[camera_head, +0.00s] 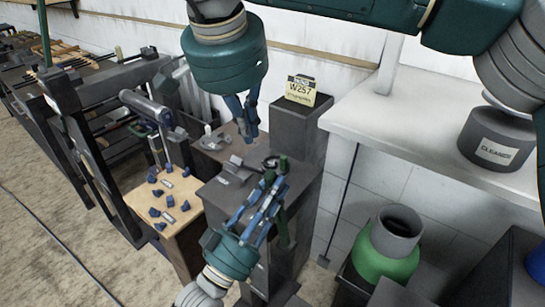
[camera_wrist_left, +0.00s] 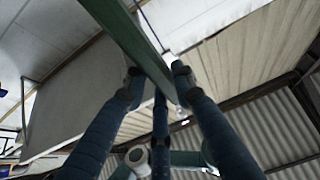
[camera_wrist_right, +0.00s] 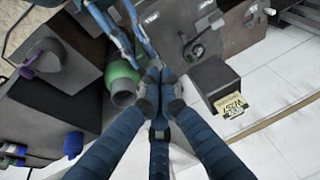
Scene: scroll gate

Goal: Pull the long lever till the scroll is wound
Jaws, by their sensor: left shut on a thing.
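The long lever (camera_head: 284,232) is a thin green bar at the right side of a dark grey cabinet (camera_head: 222,197) in the head view. My left gripper (camera_head: 268,190) is shut on the lever, with blue fingers on both sides of it. In the left wrist view the green lever (camera_wrist_left: 135,40) runs between the fingertips. My right gripper (camera_head: 250,135) hangs above and behind the cabinet top. Its fingertips are together and hold nothing, as the right wrist view also shows (camera_wrist_right: 160,80). I cannot make out the scroll with certainty.
A dark block with a yellow note (camera_head: 300,90) stands behind the cabinet. A white counter (camera_head: 420,110) with a cleaner tin (camera_head: 497,140) is at the right. A green container (camera_head: 385,260) stands below it. A wooden table (camera_head: 180,190) with small blue parts is at the left.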

